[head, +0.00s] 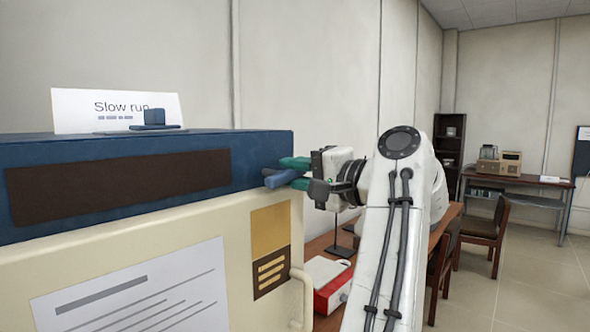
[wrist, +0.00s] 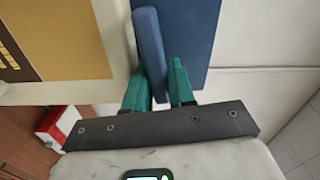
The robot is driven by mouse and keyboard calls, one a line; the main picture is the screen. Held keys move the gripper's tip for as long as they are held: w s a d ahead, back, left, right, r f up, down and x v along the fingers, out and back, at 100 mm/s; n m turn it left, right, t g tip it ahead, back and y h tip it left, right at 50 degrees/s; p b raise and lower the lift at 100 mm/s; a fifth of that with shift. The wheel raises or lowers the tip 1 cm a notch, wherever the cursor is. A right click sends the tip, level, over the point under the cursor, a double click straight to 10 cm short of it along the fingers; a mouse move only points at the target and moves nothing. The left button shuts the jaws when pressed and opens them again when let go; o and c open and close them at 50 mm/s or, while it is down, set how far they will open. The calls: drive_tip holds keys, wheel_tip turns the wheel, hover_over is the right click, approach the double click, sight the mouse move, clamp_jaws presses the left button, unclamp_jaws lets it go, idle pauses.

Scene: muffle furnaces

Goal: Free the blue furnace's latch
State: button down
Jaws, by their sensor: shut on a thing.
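The blue furnace (head: 262,152) fills the left of the head view, with a dark blue top and a cream door (head: 215,222) below. Its blue latch (head: 277,180) sticks out at the right end of the blue top. My gripper (head: 290,172) reaches it from the right, its green fingers on either side of the latch. In the wrist view the latch (wrist: 149,35) is a slightly tilted blue bar running in between the fingertips (wrist: 156,82). My gripper is shut on it. The latch's lower end is partly hidden between the fingers.
A "Slow run" card (head: 75,110) and a small blue piece (head: 155,118) stand on the furnace top. A cream handle (head: 303,298) is on the door's right edge. A red and white box (head: 333,290) sits on the table behind. Chairs (head: 486,238) stand farther right, with bare floor beyond.

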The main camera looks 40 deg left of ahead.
drive_tip(key=shift+w+f+m, duration=0.1)
drive_tip(key=shift+f+m, duration=0.05)
drive_tip(key=shift+m, duration=0.65)
drive_tip(key=c, duration=1.1)
unclamp_jaws()
drive_tip(key=shift+f, duration=0.1)
drive_tip(key=shift+o, duration=0.3)
drive_tip(key=shift+f, duration=0.2)
